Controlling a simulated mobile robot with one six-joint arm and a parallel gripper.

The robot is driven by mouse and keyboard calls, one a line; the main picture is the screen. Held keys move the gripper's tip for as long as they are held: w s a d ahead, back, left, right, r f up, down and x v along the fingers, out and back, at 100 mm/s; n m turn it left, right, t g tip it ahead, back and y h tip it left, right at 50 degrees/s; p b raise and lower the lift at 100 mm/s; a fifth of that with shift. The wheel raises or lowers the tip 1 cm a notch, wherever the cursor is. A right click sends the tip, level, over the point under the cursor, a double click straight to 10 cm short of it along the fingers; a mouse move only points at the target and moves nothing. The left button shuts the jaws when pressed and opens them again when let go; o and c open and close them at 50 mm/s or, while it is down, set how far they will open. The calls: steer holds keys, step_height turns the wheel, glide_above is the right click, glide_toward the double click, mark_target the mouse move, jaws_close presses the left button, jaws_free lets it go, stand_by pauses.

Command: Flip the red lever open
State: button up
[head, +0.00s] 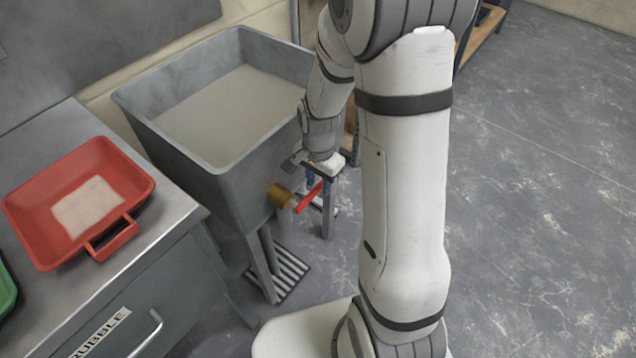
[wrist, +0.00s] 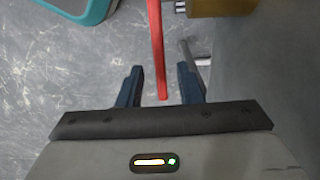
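The red lever (head: 310,196) sticks out from the brass valve (head: 279,195) on the front of the grey tub (head: 213,167). In the wrist view the lever (wrist: 157,48) is a long red bar, and its free end lies between the two blue fingers of my gripper (wrist: 162,85). The brass valve body (wrist: 222,8) shows at the top right there. The fingers stand apart, with a gap on both sides of the lever. In the head view my gripper (head: 318,184) is at the lever, partly hidden by my wrist.
A red tray (head: 36,222) with a pale patch inside stands on the metal counter (head: 175,213) at the left. A drawer labelled "RUBBLE" (head: 112,323) is below. A slatted floor grate (head: 290,268) lies under the tub. Open floor (head: 545,200) lies to the right.

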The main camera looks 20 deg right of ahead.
steer(key=shift+f, duration=0.3)
jaws_close()
steer(key=shift+a, duration=0.1)
stand_by(0.4)
